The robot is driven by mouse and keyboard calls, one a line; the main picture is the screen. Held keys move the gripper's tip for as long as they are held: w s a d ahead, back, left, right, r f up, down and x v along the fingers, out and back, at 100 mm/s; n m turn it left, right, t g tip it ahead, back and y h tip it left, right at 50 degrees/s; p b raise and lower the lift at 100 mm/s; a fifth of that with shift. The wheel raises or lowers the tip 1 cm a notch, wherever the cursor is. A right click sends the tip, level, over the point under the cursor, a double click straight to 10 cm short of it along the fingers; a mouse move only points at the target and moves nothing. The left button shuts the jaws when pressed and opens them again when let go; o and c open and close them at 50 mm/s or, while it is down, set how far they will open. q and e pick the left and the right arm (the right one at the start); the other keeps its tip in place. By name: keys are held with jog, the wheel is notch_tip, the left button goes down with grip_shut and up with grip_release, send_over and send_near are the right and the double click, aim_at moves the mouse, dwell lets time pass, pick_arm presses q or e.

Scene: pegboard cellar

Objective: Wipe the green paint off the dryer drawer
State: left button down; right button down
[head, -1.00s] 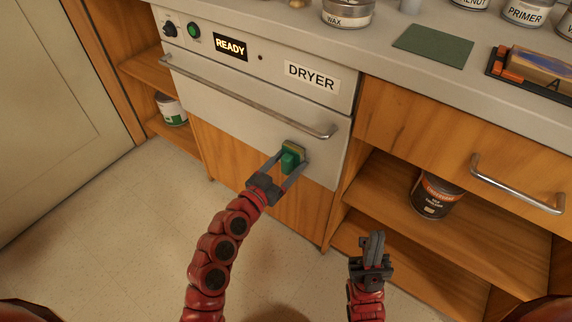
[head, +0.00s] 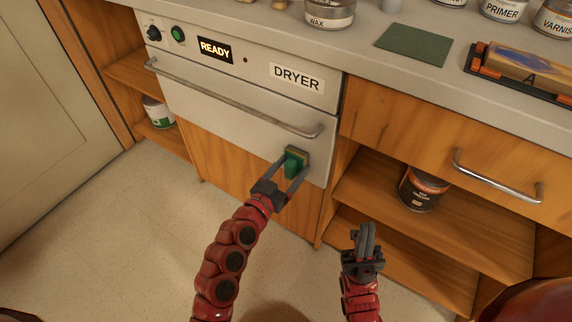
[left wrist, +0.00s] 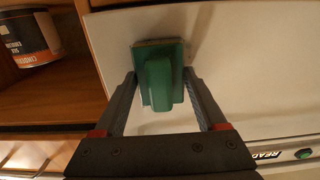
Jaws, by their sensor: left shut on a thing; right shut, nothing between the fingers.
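The dryer drawer (head: 215,105) has a pale front with a long metal bar handle (head: 230,97). My left gripper (head: 284,180) is shut on a wiping pad with a green grip (head: 294,163). The pad's tan face is at the drawer front, low and near its right edge. In the left wrist view the pad (left wrist: 158,78) sits between the fingers, over the pale drawer front (left wrist: 255,60). I see no green paint on the bare parts of the front; what lies behind the pad is hidden. My right gripper (head: 365,240) is shut and empty, in front of the open shelves.
The counter above holds tins, a green mat (head: 413,44) and a tray marked A (head: 528,78). A wooden drawer with a metal handle (head: 497,178) is at the right, with a dark tin (head: 422,190) on the shelf below. The floor at the left is clear.

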pick_arm(q)
jog(key=shift+w, duration=0.1)
jog(key=w+a+b, duration=0.1)
jog(key=b, duration=0.1)
jog(key=w+a+b, duration=0.1)
jog(key=a+b, duration=0.1)
jog(key=shift+w, duration=0.25)
jog(key=shift+a+f, duration=0.1)
jog(key=shift+f+b+v, duration=0.15)
jog(key=shift+b+v, duration=0.55)
jog(key=shift+v, duration=0.7)
jog(key=shift+f+b+v, duration=0.15)
jog(key=shift+b+v, duration=0.5)
jog(key=shift+v, duration=0.75)
